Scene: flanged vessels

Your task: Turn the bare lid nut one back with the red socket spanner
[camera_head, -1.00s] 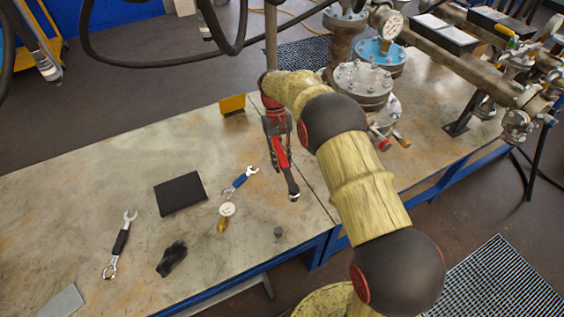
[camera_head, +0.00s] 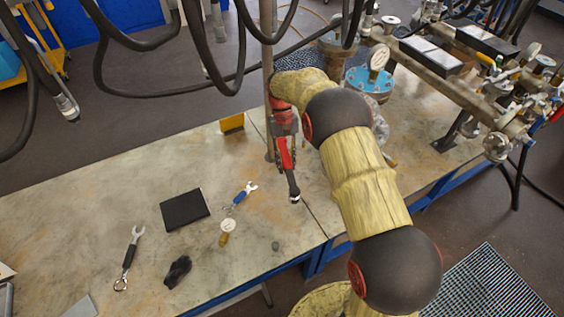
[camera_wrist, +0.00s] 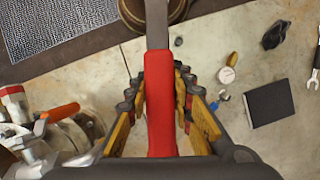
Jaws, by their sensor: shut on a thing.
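My gripper (camera_head: 284,138) is shut on the red socket spanner (camera_head: 286,158). It holds the spanner above the bench, with the dark shaft and socket end hanging down toward the viewer. In the wrist view the red handle (camera_wrist: 160,105) lies between the yellow-sided fingers (camera_wrist: 158,118), and its grey shaft runs to the top edge. A vessel with a blue flange (camera_head: 370,82) and a gauge stands behind my arm. Another grey flanged vessel (camera_head: 380,128) is mostly hidden by my arm. I cannot make out the bare lid nut one in either view.
A yellow block (camera_head: 232,123) stands near the back edge. Pipework (camera_head: 480,90) fills the right. Hoses hang above.

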